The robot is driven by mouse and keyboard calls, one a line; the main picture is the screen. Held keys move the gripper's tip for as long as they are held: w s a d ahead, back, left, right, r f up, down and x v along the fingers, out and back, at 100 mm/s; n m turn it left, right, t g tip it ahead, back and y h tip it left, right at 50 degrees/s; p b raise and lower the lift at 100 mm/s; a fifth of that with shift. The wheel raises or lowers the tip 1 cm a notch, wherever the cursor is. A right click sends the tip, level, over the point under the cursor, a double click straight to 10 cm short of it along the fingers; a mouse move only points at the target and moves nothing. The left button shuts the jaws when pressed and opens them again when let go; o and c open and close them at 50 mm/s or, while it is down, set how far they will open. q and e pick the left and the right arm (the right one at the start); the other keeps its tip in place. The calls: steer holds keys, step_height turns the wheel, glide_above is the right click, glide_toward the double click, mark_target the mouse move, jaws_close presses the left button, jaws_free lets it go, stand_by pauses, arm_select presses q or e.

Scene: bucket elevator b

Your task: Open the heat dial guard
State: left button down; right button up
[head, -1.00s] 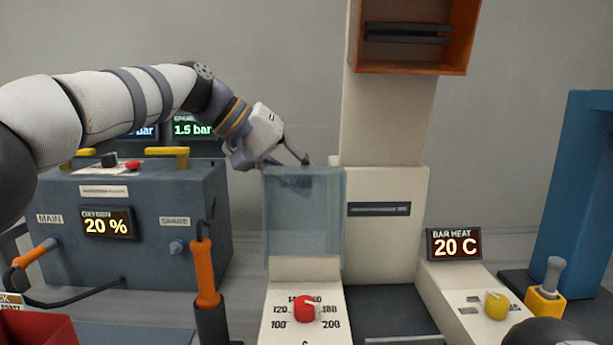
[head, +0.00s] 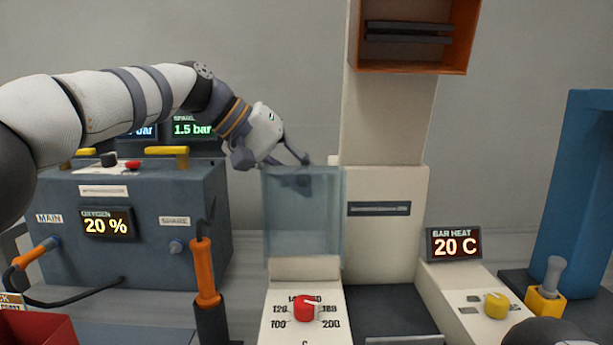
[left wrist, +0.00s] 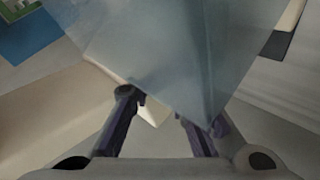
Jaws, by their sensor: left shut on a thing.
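The heat dial guard (head: 304,222) is a clear bluish panel standing upright behind the red heat dial (head: 304,308). The dial is uncovered, with its printed scale in view. My left gripper (head: 290,160) is at the guard's top edge, shut on it. In the left wrist view the guard (left wrist: 190,50) fills the upper middle and its corner runs down between the fingers (left wrist: 165,108). The exact contact of the fingers is partly hidden by the panel. My right gripper is not in view; a dark rounded shape shows at the bottom right of the head view.
An orange-handled tool (head: 205,270) stands upright left of the dial. A grey oxygen box (head: 140,230) is at the left. A bar heat display (head: 455,244), yellow knob (head: 496,305) and yellow-based lever (head: 546,295) are at the right.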

arm_select(q)
steer(key=shift+a+f, duration=0.1)
steer(key=shift+f, duration=0.85)
steer(key=c, duration=1.5)
jaws_free()
steer(key=shift+a, duration=0.1)
steer(key=shift+o, duration=0.2)
steer(key=shift+r, duration=0.5)
steer(key=v, duration=1.1)
steer(key=shift+a+r, duration=0.3)
